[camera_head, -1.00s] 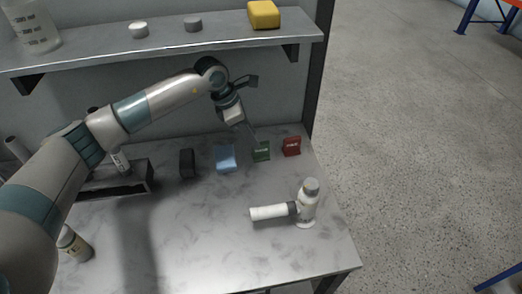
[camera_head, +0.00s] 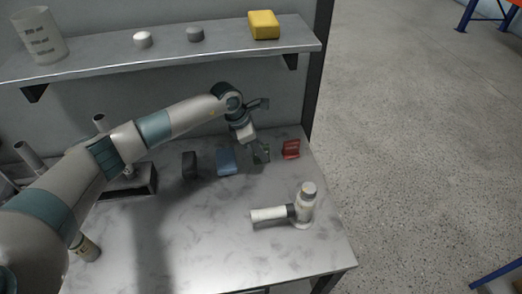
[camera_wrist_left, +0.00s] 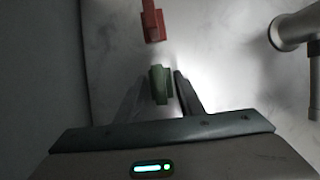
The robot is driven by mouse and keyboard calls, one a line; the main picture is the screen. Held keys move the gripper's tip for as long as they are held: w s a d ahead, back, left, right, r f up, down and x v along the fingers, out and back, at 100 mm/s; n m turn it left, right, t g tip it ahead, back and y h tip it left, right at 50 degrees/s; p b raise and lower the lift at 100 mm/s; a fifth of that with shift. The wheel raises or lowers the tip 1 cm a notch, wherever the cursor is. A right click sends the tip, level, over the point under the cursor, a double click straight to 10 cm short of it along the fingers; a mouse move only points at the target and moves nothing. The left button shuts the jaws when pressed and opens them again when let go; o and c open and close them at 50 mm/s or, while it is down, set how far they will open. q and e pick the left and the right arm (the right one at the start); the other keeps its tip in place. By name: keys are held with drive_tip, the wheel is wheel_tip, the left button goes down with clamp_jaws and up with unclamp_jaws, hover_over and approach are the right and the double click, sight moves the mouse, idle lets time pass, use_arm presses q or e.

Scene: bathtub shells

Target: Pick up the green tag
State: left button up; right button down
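The green tag (camera_head: 265,150) stands on the grey marbled worktop, between the blue tag (camera_head: 226,162) and the red tag (camera_head: 291,149). My left gripper (camera_head: 261,154) is down at the green tag and partly hides it in the head view. In the left wrist view, the green tag (camera_wrist_left: 160,84) sits between the two fingers of my left gripper (camera_wrist_left: 159,88). The fingers are apart, with a gap at the left finger; the right finger is close to the tag, and I cannot tell whether it touches. My right gripper is not in view.
A black tag (camera_head: 189,165) stands left of the blue one. A white fitting with a side tube (camera_head: 302,206) stands front right. A shelf (camera_head: 180,58) with a yellow block (camera_head: 264,25) overhangs the back. The middle front of the worktop is clear.

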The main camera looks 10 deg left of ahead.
use_arm(q)
drive_tip(key=shift+w+d+f, duration=0.1)
drive_tip(key=shift+d+f, duration=0.05)
drive_tip(key=shift+f, duration=0.3)
clamp_jaws()
drive_tip(key=shift+r, duration=0.15)
